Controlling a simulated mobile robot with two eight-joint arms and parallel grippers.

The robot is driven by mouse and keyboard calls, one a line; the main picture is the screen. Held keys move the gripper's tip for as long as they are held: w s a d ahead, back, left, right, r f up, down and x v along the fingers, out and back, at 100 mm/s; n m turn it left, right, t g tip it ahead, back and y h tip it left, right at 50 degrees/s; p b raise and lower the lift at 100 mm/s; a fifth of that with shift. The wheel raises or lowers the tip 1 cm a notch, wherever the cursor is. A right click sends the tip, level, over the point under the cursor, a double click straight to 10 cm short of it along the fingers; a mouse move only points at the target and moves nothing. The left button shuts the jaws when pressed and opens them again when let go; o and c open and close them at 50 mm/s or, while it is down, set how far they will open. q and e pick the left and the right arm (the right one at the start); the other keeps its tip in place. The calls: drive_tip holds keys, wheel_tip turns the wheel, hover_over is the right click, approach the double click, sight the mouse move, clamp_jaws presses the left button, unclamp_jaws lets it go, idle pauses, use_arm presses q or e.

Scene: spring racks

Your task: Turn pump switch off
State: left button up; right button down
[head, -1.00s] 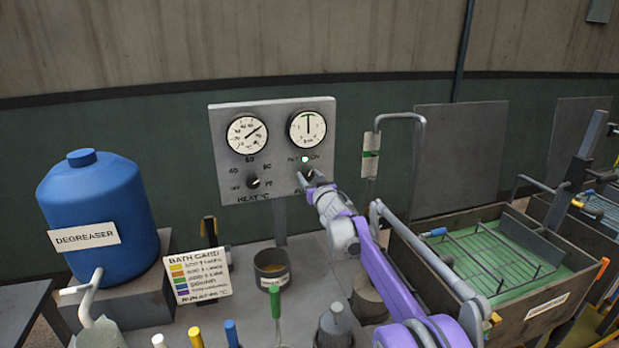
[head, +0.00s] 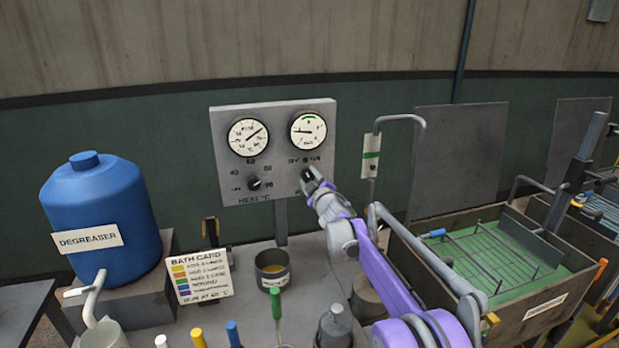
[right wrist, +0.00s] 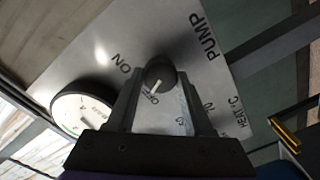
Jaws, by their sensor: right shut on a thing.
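The pump switch is a round black knob (head: 307,174) at the lower right of the grey control panel (head: 222,150). In the right wrist view the knob (right wrist: 160,72) sits between my fingertips, and its white mark points to OFF. My right gripper (head: 313,184) reaches the panel from the lower right and is shut on the knob; it also shows in the right wrist view (right wrist: 160,80). The lamp (head: 305,160) above the knob is dark. The right gauge (head: 308,131) has its needle pointing left. My left gripper is not in view.
The heat knob (head: 254,183) and left gauge (head: 248,137) are beside the pump switch. Below stand a cup (head: 272,283), a bath card (head: 203,289) and several coloured handles. A blue degreaser tank (head: 98,205) is left; an open bath (head: 445,290) is right.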

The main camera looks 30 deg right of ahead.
drive_tip(key=shift+n, duration=0.5)
drive_tip(key=shift+c, duration=1.4)
unclamp_jaws()
drive_tip(key=shift+s, duration=0.1)
drive_tip(key=b+v, duration=0.1)
drive_tip(key=v, duration=0.9)
drive_tip(key=shift+s+b, duration=0.35)
drive_tip(key=shift+a, duration=0.1)
